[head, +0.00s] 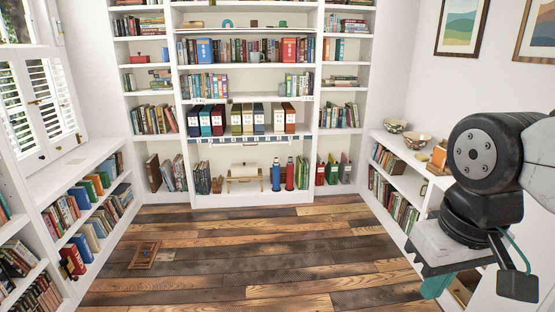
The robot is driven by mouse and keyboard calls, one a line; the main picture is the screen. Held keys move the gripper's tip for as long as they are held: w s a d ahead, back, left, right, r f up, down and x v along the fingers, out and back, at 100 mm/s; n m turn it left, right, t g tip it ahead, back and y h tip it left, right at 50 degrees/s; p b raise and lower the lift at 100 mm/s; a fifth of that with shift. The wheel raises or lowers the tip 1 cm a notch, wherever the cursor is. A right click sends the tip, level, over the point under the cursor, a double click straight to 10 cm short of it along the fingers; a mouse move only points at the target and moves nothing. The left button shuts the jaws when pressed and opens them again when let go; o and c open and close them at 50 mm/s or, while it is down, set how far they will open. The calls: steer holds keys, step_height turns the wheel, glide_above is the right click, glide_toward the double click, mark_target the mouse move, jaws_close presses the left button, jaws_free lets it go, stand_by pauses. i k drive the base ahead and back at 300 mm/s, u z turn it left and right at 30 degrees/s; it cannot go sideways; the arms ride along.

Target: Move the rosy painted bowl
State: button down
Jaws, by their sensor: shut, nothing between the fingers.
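Two small painted bowls stand on top of the white low bookcase along the right wall. The nearer bowl (417,141) looks rosy, with a reddish pattern. The farther bowl (395,127) looks more cream and green; at this size I cannot be fully sure of the colours. My gripper (437,284) is at the lower right, close to the camera, its teal finger part pointing down. It is shut and empty, well apart from both bowls. My arm hides part of the bookcase behind it.
The right bookcase top (385,139) also bears an orange-yellow object (439,155) near the bowls. A low white bookcase (72,174) runs along the left. Tall shelves fill the back wall. A small wooden item (144,255) lies on the plank floor (270,250), otherwise clear.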

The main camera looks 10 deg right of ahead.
mark_target(414, 140)
steer(key=i, duration=1.9)
steer(key=z, duration=0.45)
steer(key=i, duration=1.95)
steer(key=z, duration=1.05)
steer(key=i, duration=1.4)
steer(key=z, duration=0.4)
